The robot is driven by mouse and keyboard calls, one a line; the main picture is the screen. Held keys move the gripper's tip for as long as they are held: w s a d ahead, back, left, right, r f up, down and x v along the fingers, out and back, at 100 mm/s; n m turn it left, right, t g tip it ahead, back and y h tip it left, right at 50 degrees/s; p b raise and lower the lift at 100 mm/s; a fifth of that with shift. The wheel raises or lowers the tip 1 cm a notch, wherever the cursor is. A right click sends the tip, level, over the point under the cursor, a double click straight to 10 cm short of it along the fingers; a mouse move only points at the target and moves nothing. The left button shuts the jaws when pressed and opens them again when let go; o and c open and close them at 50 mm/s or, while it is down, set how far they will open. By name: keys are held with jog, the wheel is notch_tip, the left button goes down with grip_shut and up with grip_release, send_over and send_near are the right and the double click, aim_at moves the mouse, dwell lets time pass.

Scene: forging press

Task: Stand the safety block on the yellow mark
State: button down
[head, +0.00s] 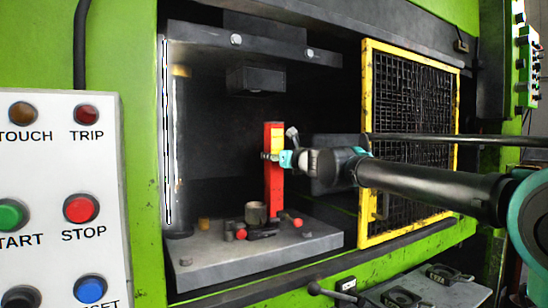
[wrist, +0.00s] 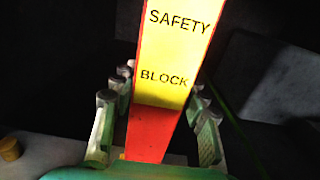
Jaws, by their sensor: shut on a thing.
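The safety block (head: 274,185) is a tall red bar with a yellow label, upright inside the press above the lower bed. In the wrist view the block (wrist: 178,50) shows its yellow face, reading SAFETY BLOCK, with red below. My gripper (head: 272,157) reaches in from the right and is shut on the block around its upper half. In the wrist view the fingers of my gripper (wrist: 154,120) lie on either side of it. The block's foot is hidden behind items on the bed, so I cannot tell whether it touches. I cannot make out a yellow mark on the bed.
The grey lower bed (head: 215,267) holds a grey cup-shaped part (head: 256,212), red-ended pieces (head: 296,222) and a small yellow-orange peg (head: 204,224). The dark upper ram (head: 255,80) hangs above. A yellow-framed mesh guard (head: 410,130) stands on the right, close to my arm.

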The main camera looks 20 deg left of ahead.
jog(key=c, duration=0.8)
grip_release()
jog(key=shift+c, duration=0.2)
jog(key=v, duration=1.2)
